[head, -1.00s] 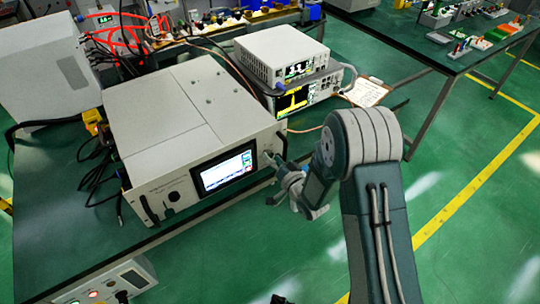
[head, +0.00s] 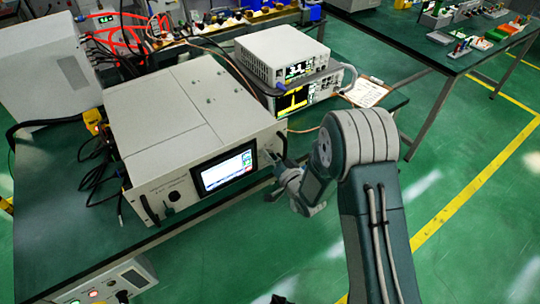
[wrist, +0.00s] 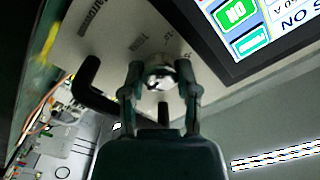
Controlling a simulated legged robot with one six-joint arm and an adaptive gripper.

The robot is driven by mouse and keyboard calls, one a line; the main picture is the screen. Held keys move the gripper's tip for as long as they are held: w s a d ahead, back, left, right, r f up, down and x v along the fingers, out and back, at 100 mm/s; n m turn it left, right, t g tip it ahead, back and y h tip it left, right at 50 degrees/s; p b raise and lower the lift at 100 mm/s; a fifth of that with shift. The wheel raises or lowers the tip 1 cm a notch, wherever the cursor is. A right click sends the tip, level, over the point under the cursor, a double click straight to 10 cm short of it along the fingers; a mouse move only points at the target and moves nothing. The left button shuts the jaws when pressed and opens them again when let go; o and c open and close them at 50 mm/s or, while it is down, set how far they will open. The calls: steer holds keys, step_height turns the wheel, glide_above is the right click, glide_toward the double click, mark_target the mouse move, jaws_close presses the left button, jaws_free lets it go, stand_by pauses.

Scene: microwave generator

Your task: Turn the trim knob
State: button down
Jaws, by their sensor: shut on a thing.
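The trim knob (wrist: 160,76) is a shiny, round metal knob on the pale front panel, right of the screen in the head view. My gripper (wrist: 161,80) has one finger on each side of it and is shut on it. In the head view my gripper (head: 272,168) reaches the right end of the generator's (head: 165,135) front panel, and my gripper and wrist hide the knob there. The knob's pointer or mark cannot be made out.
A black handle (wrist: 90,88) stands out of the panel close beside the fingers. The lit screen (head: 225,170) is on the other side. Stacked instruments (head: 285,60) with cables stand behind on the dark bench. The floor at the right is open.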

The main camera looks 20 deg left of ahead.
steer(key=n, duration=0.6)
steer(key=shift+n, duration=0.4)
stand_by(0.3)
steer(key=shift+c, duration=1.7)
jaws_free()
